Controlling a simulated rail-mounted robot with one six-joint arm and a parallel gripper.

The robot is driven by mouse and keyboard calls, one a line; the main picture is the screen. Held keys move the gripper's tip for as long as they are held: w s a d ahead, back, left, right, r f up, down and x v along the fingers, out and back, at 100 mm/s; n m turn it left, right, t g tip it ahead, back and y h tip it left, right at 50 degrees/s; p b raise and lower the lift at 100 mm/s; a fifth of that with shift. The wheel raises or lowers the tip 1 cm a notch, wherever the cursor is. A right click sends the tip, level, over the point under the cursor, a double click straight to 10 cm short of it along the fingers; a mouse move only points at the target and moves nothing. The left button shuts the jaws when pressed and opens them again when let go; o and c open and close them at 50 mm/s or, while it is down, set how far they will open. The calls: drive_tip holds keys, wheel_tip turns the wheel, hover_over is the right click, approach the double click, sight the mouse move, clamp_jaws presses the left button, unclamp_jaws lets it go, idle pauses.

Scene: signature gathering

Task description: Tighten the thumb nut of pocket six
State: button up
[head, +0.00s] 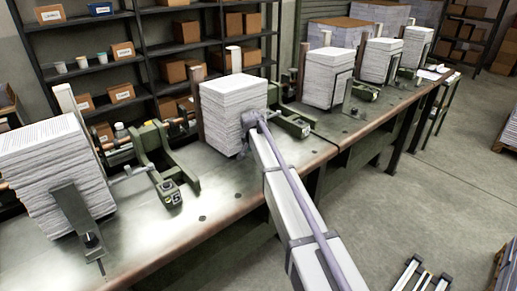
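My gripper (249,117) is at the front right side of the middle paper stack (228,92). It is small in the picture, and I cannot tell whether its fingers are open or shut, or whether they touch anything. No thumb nut can be made out there; my gripper and arm cover that spot. A green clamp unit (292,122) is just right of this stack, its number plate too small to read. The nearer green unit (160,165) to the left carries a plate reading 5 (170,194). I cannot tell for certain which pocket is six.
A large paper stack (45,170) stands at the left behind a metal bracket with a dark knob (91,240). More stacks (328,75) line the bench (215,225) to the right. Shelves with boxes stand behind. The floor (420,185) right of the bench is mostly clear.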

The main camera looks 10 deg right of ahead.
drive_tip(key=p+v, duration=0.7)
drive_tip(key=v, duration=0.2)
drive_tip(key=shift+r, duration=0.1)
drive_tip(key=s+d+f+n+g+b, duration=0.1)
drive_tip(key=s+d, duration=0.1)
drive_tip(key=s, duration=1.1)
drive_tip(key=s+d+f+n+g+y+b, duration=0.1)
drive_tip(key=s+d+f+n, duration=0.1)
drive_tip(key=s, duration=1.1)
drive_tip(key=s+d+f+n+g+y+b, duration=0.1)
drive_tip(key=s+d, duration=0.3)
drive_tip(key=s, duration=0.9)
drive_tip(key=shift+d+f+n+g+b, duration=0.2)
drive_tip(key=shift+f+n+g+b, duration=0.15)
drive_tip(key=shift+f+n+g, duration=0.25)
